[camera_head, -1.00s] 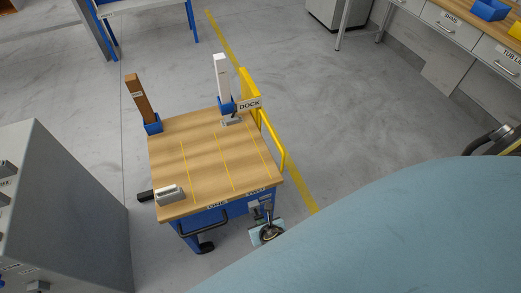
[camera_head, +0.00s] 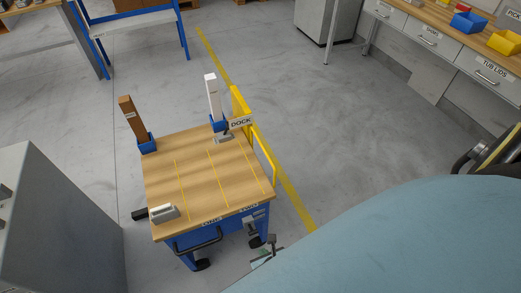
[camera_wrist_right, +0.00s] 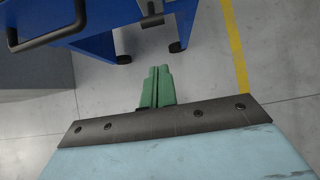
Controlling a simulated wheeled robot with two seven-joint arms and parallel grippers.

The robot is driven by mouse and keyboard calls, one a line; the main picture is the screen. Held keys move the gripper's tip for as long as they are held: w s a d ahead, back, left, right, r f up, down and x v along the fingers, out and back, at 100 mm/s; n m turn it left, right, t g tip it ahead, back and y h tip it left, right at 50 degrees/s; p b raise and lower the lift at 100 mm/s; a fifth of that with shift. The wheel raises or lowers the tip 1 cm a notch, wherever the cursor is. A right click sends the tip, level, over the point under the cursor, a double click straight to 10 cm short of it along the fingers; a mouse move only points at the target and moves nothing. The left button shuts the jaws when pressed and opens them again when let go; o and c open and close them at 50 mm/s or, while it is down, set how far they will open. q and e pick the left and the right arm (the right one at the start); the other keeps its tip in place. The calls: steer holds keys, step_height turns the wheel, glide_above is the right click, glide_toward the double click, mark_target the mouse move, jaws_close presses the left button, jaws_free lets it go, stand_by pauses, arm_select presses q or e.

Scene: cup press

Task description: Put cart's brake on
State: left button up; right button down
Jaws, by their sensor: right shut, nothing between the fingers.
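The cart (camera_head: 195,170) has a wooden top with yellow lines and a blue body. It stands beside a yellow rail, and its blue side also shows in the right wrist view (camera_wrist_right: 100,42). A small grey fitting (camera_head: 254,220) sits on its near right corner, above a black caster; it also shows at the top of the right wrist view (camera_wrist_right: 151,12). I cannot tell whether it is the brake or how it is set. My right gripper (camera_head: 270,252) is low by that corner, apart from the caster. Its green fingers (camera_wrist_right: 157,72) are together and empty. My left gripper is not in view.
A yellow rail (camera_head: 262,150) with a DOCK sign (camera_head: 240,123) runs along the cart's right side. A grey cabinet (camera_head: 60,225) stands at left. A brown post (camera_head: 131,118) and a white post (camera_head: 212,97) rise from the cart's far side. The floor right of the rail is clear.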

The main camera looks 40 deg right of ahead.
steer(key=shift+p+v, duration=0.35)
steer(key=shift+v, duration=0.8)
steer(key=s+d+f+m+g, duration=0.2)
steer(key=s+f+m, duration=0.1)
steer(key=s+m, duration=0.4)
steer(key=s+d+f+m+g+y, duration=0.1)
steer(key=s+f+m, duration=0.3)
steer(key=s+m, duration=0.4)
steer(key=s+d+f+m+g, duration=0.3)
steer(key=s+m, duration=0.4)
steer(key=m, duration=0.9)
steer(key=shift+s+f+y, duration=0.3)
steer(key=shift+s+f, duration=0.1)
steer(key=shift+f, duration=0.1)
steer(key=shift+d, duration=0.15)
